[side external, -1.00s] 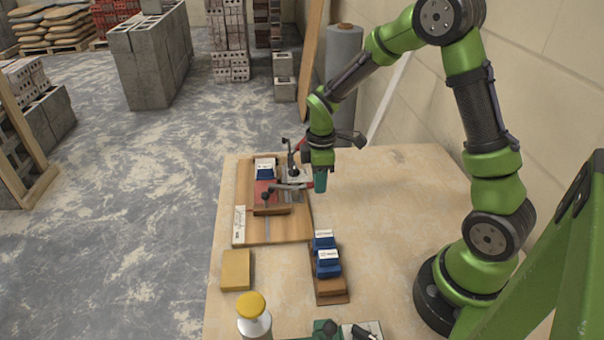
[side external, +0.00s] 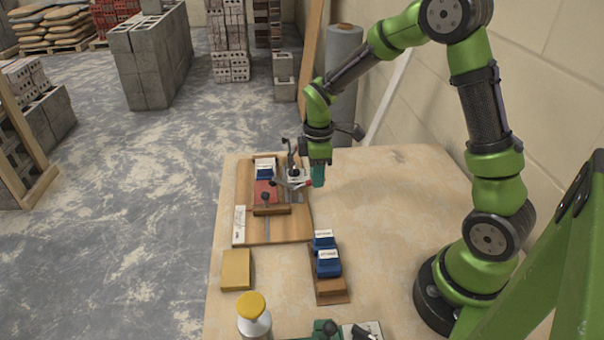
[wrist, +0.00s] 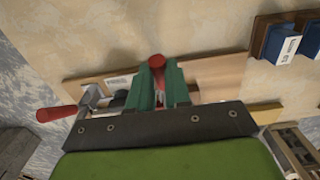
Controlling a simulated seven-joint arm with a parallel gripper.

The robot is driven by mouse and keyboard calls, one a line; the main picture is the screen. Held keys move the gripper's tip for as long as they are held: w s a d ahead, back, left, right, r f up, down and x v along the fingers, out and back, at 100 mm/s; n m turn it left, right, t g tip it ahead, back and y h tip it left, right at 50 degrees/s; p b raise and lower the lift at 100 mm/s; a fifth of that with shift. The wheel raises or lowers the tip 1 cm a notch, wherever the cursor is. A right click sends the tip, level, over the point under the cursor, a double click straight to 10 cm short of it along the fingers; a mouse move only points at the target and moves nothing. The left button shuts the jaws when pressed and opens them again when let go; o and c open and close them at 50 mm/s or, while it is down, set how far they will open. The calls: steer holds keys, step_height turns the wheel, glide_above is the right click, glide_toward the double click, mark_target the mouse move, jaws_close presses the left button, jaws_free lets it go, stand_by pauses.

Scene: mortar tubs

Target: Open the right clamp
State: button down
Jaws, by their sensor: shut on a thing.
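My gripper (side external: 318,178), with teal fingers, points down at the right edge of the wooden board (side external: 279,230). It is shut on the red handle (wrist: 157,63) of the nearer clamp, the right one in the wrist view. This clamp's metal arm (side external: 284,183) reaches left over the board, tilted up, with a dark tip at its end. The other clamp (side external: 290,152) stands farther back, with a dark upright part; its red handle (wrist: 56,113) shows at left in the wrist view. A red block (side external: 265,188) and a blue-and-white piece (side external: 265,168) lie on the board.
A wooden rack (side external: 331,287) with blue-and-white pieces stands in front of the board. A yellow block (side external: 236,269) and a yellow-capped container (side external: 252,308) are at the near left. The table right of the board is clear.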

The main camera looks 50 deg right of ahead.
mark_target(310, 180)
steer(key=shift+w+a+r, duration=0.2)
steer(key=shift+w+r, duration=0.05)
steer(key=shift+r, duration=0.25)
steer(key=shift+w+a+r, duration=0.2)
steer(key=shift+a+r, duration=0.05)
steer(key=shift+r, duration=0.2)
steer(key=shift+w+a+r, duration=0.2)
steer(key=shift+r, duration=0.15)
steer(key=c, duration=1)
jaws_free()
steer(key=shift+c, duration=0.2)
